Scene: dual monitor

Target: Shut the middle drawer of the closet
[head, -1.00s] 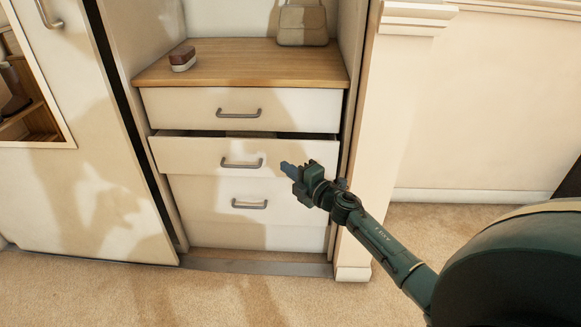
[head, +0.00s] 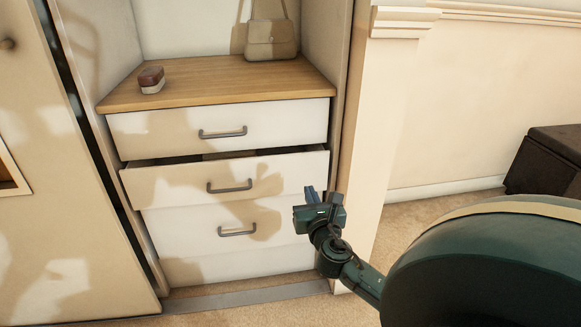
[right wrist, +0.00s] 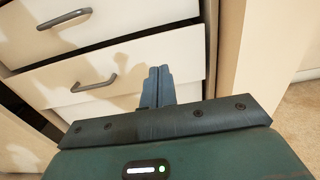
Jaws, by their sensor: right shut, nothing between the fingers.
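The closet's middle drawer (head: 280,174) is a cream front with a grey bar handle (head: 229,186). It stands out a little from the closet, with a dark gap above it. Its front also shows in the right wrist view (right wrist: 115,58), with its handle (right wrist: 94,84). My right gripper (head: 313,192) is shut and empty, near the drawer front's right end. In the right wrist view its fingers (right wrist: 158,72) overlap the right part of that front; contact cannot be told. My left gripper is out of view.
The top drawer (head: 270,122) and the lower drawer (head: 180,228) look shut. A wooden top (head: 200,83) carries a small brush-like item (head: 151,79) and a handbag (head: 271,40). A cream post (head: 375,120) stands right of the drawers. A dark box (head: 548,160) is at far right.

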